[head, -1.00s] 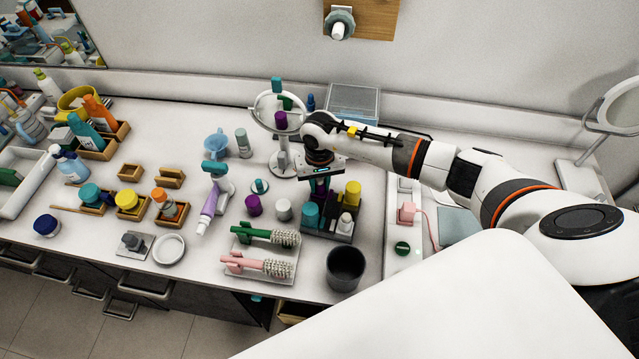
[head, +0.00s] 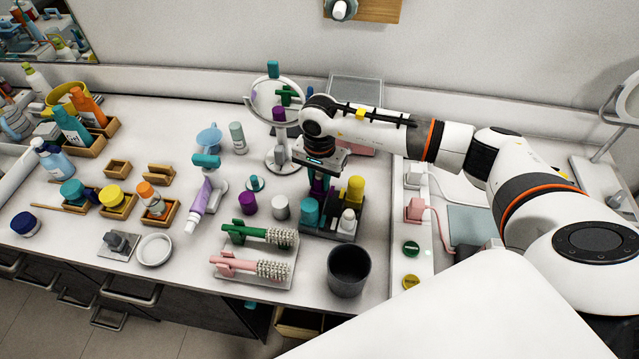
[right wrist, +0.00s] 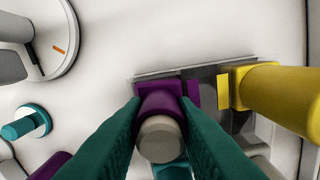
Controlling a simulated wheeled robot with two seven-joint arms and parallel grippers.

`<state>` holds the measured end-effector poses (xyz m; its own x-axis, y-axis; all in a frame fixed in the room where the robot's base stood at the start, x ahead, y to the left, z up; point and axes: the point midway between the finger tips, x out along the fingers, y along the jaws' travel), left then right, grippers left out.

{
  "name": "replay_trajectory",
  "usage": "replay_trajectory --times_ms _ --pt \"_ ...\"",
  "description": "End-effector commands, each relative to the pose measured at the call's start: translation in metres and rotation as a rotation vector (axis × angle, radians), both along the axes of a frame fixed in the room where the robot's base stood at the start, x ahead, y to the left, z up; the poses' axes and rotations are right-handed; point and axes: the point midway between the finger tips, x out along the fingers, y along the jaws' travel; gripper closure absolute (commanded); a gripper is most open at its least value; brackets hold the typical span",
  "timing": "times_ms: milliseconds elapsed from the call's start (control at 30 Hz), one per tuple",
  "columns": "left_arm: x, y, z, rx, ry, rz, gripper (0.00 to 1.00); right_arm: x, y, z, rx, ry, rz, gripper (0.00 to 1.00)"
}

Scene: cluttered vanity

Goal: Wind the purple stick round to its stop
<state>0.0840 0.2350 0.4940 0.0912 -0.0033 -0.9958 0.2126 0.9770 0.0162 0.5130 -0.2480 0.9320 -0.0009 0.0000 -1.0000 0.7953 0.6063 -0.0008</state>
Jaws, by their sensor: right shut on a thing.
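The purple stick (right wrist: 160,103) stands in a dark tray (right wrist: 205,72), with a round grey-beige end facing the right wrist camera. My right gripper (right wrist: 160,115) comes down over it from above, its two teal fingers shut on the stick from either side. In the head view my right gripper (head: 319,182) is at the back left of the tray (head: 318,234), and only a little purple (head: 318,190) shows between the fingers. How far the stick is turned cannot be told. My left gripper is not in view.
In the tray, a yellow stick (head: 355,189) stands right of my gripper, with a teal one (head: 309,212) and a white one (head: 347,222) in front. A round mirror (head: 270,97) stands close behind left. A dark cup (head: 348,270) stands in front.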

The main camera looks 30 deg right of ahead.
Motion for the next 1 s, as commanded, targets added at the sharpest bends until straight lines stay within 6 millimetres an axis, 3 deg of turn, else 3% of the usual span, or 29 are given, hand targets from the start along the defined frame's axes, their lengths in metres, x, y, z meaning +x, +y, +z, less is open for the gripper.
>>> replay_trajectory --times_ms 300,1000 --pt "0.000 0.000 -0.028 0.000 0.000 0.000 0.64 0.001 0.000 -0.003 -0.001 -0.003 -0.266 0.98" --pt "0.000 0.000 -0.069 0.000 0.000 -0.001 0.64 0.001 0.000 -0.002 0.000 -0.002 -0.837 0.98"
